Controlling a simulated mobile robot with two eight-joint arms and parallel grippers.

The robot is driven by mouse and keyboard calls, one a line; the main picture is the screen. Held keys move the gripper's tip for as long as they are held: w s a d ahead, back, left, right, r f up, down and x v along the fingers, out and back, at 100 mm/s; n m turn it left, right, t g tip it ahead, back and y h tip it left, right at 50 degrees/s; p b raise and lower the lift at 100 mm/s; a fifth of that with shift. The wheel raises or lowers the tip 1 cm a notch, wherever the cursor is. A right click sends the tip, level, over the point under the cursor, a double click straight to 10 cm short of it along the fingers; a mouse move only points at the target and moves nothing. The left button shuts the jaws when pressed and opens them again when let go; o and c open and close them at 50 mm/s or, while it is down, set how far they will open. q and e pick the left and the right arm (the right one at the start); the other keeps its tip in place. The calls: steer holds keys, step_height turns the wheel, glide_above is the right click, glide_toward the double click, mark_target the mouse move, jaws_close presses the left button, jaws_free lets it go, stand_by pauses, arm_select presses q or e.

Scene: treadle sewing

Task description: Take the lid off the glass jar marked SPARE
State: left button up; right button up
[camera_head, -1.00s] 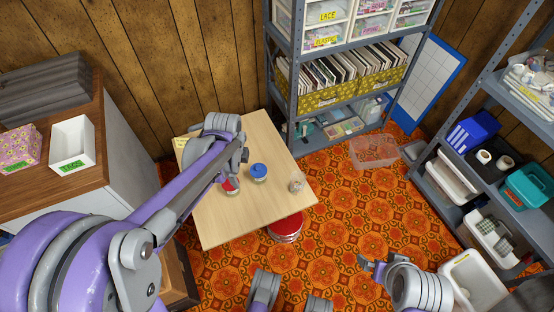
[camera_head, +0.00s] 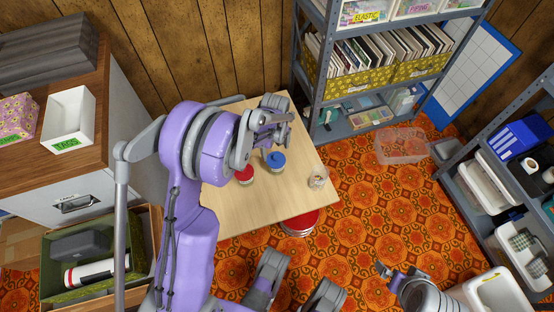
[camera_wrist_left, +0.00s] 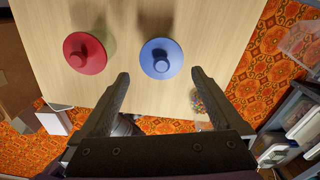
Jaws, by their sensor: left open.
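On the light wooden table (camera_head: 225,205) stand a jar with a red lid (camera_head: 244,173) and, right of it, a jar with a blue lid (camera_head: 275,158). A small clear jar with colourful contents (camera_head: 318,178) stands near the table's right edge. No jar marking is readable, so I cannot tell which is SPARE. My left gripper (camera_head: 282,118) is open and empty above the table. In the left wrist view the blue lid (camera_wrist_left: 161,57) lies beyond and between its fingers (camera_wrist_left: 160,74); the red lid (camera_wrist_left: 84,53) is left. My right gripper (camera_head: 389,271) is low at right, its opening unclear.
A grey shelf unit (camera_head: 314,70) stands behind the table's right side. A wooden-topped cabinet (camera_head: 95,120) with a white bin (camera_head: 68,118) is at left. A red round stool (camera_head: 300,222) is by the table's front edge. Table space before the jars is clear.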

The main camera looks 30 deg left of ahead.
mark_target(276, 156)
arm_select(q)
step_height(276, 156, down, 5)
steer(key=shift+w+f+b, duration=0.15)
steer(key=shift+f+b, duration=0.05)
steer(key=shift+b, duration=0.6)
steer(key=shift+r, duration=0.1)
steer(key=c, duration=1)
